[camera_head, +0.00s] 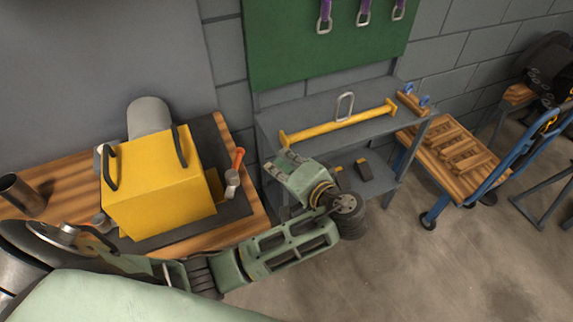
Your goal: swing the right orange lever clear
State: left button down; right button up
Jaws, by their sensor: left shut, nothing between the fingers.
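The yellow casing (158,187) sits on a dark mat (237,209) on the wooden bench, with two black handles on top. The right orange lever (238,158) stands at the casing's right side, tilted slightly right, with its grey pivot (232,181) at its lower end. My left gripper (284,163) is to the right of the lever, in front of the grey shelf. It is shut and empty, with a gap between it and the lever. Its fingertips are small and hard to make out. My right gripper is not in view.
A grey shelf (330,105) beside the bench holds a yellow bar (338,125). A grey cylinder (149,117) stands behind the casing and a dark cup (20,193) at the bench's left. A blue cart (490,178) with wooden pallets stands right. Floor at lower right is clear.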

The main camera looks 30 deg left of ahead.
aim_at(235, 173)
pick_arm(q)
jog(key=w+a+f+p, duration=0.1)
jog(key=a+f+p, duration=0.1)
jog(key=a, duration=0.6)
jog(key=shift+w+a+f, duration=0.15)
jog(key=shift+w+f, duration=0.2)
jog(key=shift+f, duration=0.55)
jog(key=shift+a, duration=0.1)
